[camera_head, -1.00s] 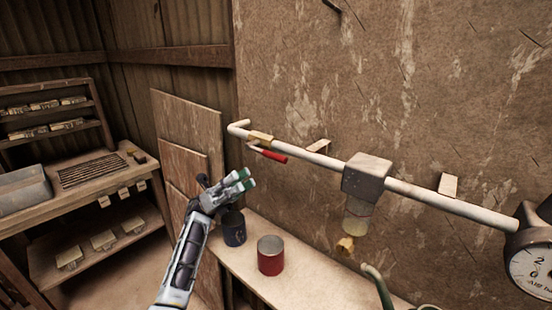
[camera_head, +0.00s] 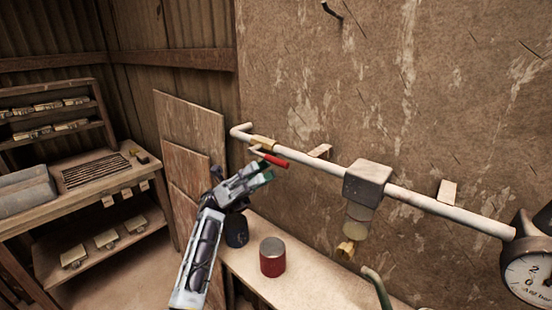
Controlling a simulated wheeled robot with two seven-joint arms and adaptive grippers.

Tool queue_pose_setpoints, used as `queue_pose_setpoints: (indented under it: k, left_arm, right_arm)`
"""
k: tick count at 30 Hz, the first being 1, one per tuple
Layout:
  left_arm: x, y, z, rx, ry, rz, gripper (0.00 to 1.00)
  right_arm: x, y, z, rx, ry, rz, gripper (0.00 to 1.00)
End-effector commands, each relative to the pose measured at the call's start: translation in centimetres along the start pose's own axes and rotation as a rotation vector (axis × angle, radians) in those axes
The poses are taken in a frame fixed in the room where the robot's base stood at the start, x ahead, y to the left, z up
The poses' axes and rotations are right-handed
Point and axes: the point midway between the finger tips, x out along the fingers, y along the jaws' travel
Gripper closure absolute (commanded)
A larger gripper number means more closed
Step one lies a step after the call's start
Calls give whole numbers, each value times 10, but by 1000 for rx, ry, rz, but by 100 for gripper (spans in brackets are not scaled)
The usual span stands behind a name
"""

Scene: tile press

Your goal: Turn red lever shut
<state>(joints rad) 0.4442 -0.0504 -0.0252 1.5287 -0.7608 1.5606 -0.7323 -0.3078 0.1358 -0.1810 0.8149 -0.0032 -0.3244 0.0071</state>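The red lever (camera_head: 275,160) sits on a brass valve (camera_head: 263,142) near the left end of the white pipe (camera_head: 320,160) on the wall. The lever slants down to the right, at a small angle to the pipe. My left gripper (camera_head: 264,175) is just below and left of the red grip, its green-tipped fingers close to it. I cannot tell whether a finger touches the lever. The fingers overlap in this view, so their opening is unclear. My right gripper is not in view.
A red can (camera_head: 272,260) and a dark blue can (camera_head: 236,230) stand on the bench (camera_head: 310,280) below. A grey block (camera_head: 368,180) with a cup and brass fitting hangs on the pipe. A gauge (camera_head: 528,275) is at the right. Shelves (camera_head: 60,190) stand left.

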Motion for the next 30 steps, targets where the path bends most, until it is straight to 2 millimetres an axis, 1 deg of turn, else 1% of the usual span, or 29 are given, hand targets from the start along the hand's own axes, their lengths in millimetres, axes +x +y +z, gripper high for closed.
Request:
queue_pose_setpoints:
  k: [1, 5, 9, 15, 20, 28, 29, 30]
  left_arm:
    - [8, -1, 1, 1, 0, -3, 78]
    - [25, -1, 1, 0, -1, -2, 78]
    - [43, -1, 1, 0, -1, -1, 78]
    - [60, 0, 0, 0, 0, -1, 78]
    - [65, 0, 0, 0, 0, 0, 78]
    - [65, 0, 0, -1, 0, 0, 78]
    - [65, 0, 0, -1, 0, 0, 80]
    - [65, 0, 0, -1, 0, 0, 86]
  right_arm:
    - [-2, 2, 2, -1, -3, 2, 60]
    - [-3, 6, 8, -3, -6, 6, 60]
    - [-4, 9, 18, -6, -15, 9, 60]
    - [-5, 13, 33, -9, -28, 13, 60]
    - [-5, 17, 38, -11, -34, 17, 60]
    - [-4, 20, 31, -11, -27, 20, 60]
    - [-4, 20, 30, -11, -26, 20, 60]
    - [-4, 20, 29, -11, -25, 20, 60]
